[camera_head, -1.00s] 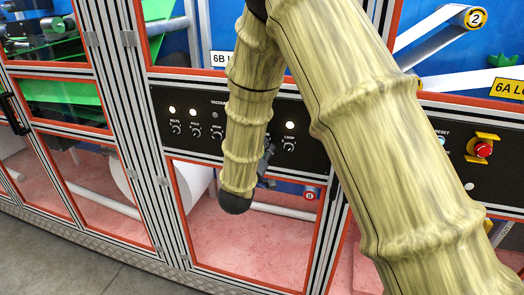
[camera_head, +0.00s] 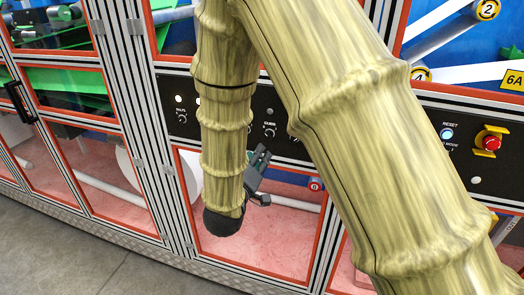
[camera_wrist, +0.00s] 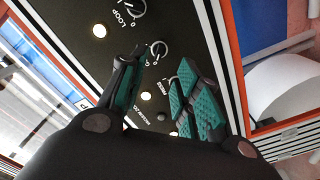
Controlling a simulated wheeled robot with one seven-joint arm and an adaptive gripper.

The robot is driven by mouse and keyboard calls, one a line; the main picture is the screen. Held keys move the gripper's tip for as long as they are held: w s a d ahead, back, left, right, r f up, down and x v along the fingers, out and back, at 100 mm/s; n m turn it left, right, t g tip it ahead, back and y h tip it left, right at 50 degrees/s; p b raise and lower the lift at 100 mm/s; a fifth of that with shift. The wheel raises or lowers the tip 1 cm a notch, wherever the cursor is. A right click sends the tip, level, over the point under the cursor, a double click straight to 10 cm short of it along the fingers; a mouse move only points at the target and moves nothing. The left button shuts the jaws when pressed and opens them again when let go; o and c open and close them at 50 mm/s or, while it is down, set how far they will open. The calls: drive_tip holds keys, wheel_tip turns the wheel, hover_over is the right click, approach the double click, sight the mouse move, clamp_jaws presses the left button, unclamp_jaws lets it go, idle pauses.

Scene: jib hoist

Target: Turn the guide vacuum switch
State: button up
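The black control panel (camera_head: 283,140) carries a row of round knobs with white lamps. The knob just right of my forearm (camera_head: 269,132) looks like the guide vacuum switch, but its label is hard to read. In the wrist view a knob (camera_wrist: 160,47) beside the LOOP knob (camera_wrist: 138,8) seems to be the same one, partly beside my left finger. My gripper (camera_head: 261,155) is below and left of that knob in the head view. In the wrist view my gripper (camera_wrist: 157,90) is open and empty, its teal pads apart, facing the panel. My forearm hides the middle knobs.
A red emergency stop (camera_head: 491,143) in a yellow guard and a lit RESET button (camera_head: 447,133) sit at the right. Orange-framed clear doors (camera_head: 265,250) lie below the panel. A white roll (camera_wrist: 283,85) shows in the wrist view.

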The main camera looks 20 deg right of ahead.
drive_tip(key=shift+v, duration=0.85)
drive_tip(key=shift+f, duration=0.15)
drive_tip(key=s+d+f+g+y+b, duration=0.1)
drive_tip(key=s+f+g+y, duration=0.15)
drive_tip(key=f, duration=0.75)
drive_tip(key=s+d+f+g+y+b, duration=0.15)
drive_tip(key=s+f, duration=0.25)
drive_tip(key=f, duration=0.6)
drive_tip(key=s+d+f+g+y+b, duration=0.1)
drive_tip(key=s+f+g+y, duration=0.15)
drive_tip(key=f, duration=0.75)
drive_tip(key=s+d+f+m+g+y, duration=0.1)
drive_tip(key=s+f+g, duration=0.1)
drive_tip(key=s+f, duration=0.4)
drive_tip(key=s+d+f+m+g+y+b, duration=0.1)
drive_tip(key=s+f+g, duration=0.2)
drive_tip(key=s+f, duration=0.4)
drive_tip(key=s+d+f+g+y+b, duration=0.1)
drive_tip(key=s+f+g, duration=0.2)
drive_tip(key=s, duration=1.3)
wheel_tip(320, 180, down, 4)
drive_tip(key=shift+r+m+y, duration=0.2)
drive_tip(key=shift+m+y, duration=0.15)
drive_tip(key=shift+m, duration=0.05)
drive_tip(key=shift+s+d+g, duration=0.1)
drive_tip(key=shift+g, duration=0.15)
